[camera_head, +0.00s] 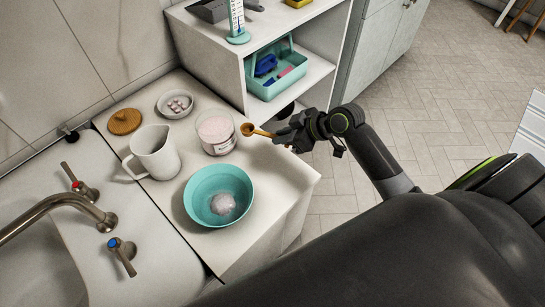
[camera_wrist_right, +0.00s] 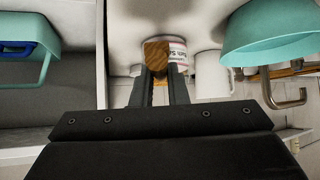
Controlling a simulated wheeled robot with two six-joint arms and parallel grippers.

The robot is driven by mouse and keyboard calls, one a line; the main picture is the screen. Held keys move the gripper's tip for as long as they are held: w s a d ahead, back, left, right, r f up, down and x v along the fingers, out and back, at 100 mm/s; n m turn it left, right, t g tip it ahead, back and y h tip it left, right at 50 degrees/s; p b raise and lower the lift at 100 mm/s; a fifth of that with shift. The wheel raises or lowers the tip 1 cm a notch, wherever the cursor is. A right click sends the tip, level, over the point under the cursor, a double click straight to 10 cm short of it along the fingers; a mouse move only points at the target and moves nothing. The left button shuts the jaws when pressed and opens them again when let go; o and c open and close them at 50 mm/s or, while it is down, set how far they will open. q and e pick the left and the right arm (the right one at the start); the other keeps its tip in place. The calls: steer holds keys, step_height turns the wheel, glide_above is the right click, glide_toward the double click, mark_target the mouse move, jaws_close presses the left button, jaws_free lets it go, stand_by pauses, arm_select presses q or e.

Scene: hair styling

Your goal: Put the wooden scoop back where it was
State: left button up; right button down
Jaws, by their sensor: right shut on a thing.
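The wooden scoop (camera_head: 248,129) is in my right gripper (camera_head: 279,135), which is shut on its handle. The scoop points left, toward the glass jar (camera_head: 216,133) of pale pink powder, and appears just beside it. In the right wrist view the scoop (camera_wrist_right: 156,52) shows between the fingertips (camera_wrist_right: 163,72), in front of the labelled jar (camera_wrist_right: 180,47). Whether scoop and jar touch I cannot tell. The round wooden lid (camera_head: 124,121) lies on the counter at the back left. My left gripper is not in view.
A white pitcher (camera_head: 154,153) stands left of the jar. A teal bowl (camera_head: 200,208) with a pale heap in it sits in front. A small dish (camera_head: 175,103) stands behind. A white shelf (camera_head: 245,57) with a teal caddy (camera_head: 277,88) rises behind my gripper. The sink is at left.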

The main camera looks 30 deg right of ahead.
step_height(320, 180, down, 6)
steer(key=shift+r+b, duration=0.1)
steer(key=shift+b, duration=0.3)
step_height(320, 180, down, 3)
steer(key=shift+f, duration=0.1)
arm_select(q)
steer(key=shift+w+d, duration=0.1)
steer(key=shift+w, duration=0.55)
arm_select(e)
steer(key=shift+f+b, duration=0.15)
steer(key=shift+b, duration=0.25)
steer(key=c, duration=1.4)
jaws_free()
steer(key=shift+c, duration=0.2)
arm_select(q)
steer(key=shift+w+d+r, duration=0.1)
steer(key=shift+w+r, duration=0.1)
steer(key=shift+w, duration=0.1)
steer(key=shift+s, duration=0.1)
arm_select(e)
steer(key=shift+r, duration=0.25)
